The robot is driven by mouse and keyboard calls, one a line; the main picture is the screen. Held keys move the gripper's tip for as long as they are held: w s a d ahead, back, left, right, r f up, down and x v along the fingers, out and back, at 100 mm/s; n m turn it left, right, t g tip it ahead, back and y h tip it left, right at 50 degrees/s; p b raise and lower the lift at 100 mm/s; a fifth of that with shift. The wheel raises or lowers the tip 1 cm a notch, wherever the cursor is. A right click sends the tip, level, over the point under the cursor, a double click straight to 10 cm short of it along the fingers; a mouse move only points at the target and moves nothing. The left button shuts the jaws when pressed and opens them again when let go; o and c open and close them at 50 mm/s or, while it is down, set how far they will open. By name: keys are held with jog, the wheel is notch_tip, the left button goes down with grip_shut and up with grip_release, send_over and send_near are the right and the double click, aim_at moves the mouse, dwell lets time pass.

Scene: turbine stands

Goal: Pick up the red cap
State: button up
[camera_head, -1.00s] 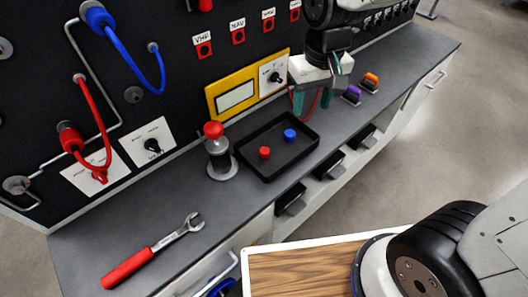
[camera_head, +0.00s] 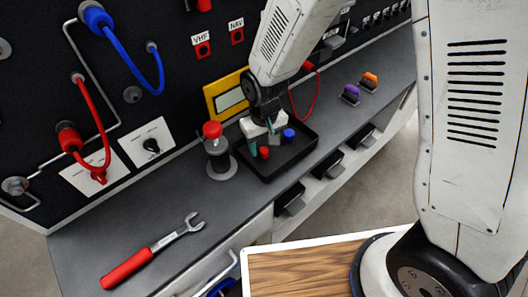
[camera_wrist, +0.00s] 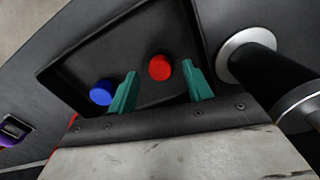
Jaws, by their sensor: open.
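The red cap (camera_head: 264,153) lies in the black tray (camera_head: 297,160) on the grey bench. In the wrist view the red cap (camera_wrist: 160,67) shows between and slightly beyond the two teal fingertips. My gripper (camera_head: 264,142) is open and empty, low over the tray; in the wrist view its fingers (camera_wrist: 160,85) stand on either side of the cap's line. I cannot tell whether they touch the cap. The blue cap (camera_head: 288,135) is in the same tray, and in the wrist view the blue cap (camera_wrist: 102,92) is just left of the left finger.
A red-topped grey post (camera_head: 217,150) stands on a round base just left of the tray. A red-handled wrench (camera_head: 150,255) lies at front left. Purple (camera_head: 351,93) and orange (camera_head: 370,81) items sit at right. The panel with a yellow-framed display (camera_head: 226,97) rises behind.

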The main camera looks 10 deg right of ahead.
jog(key=shift+f, duration=0.7)
grip_shut()
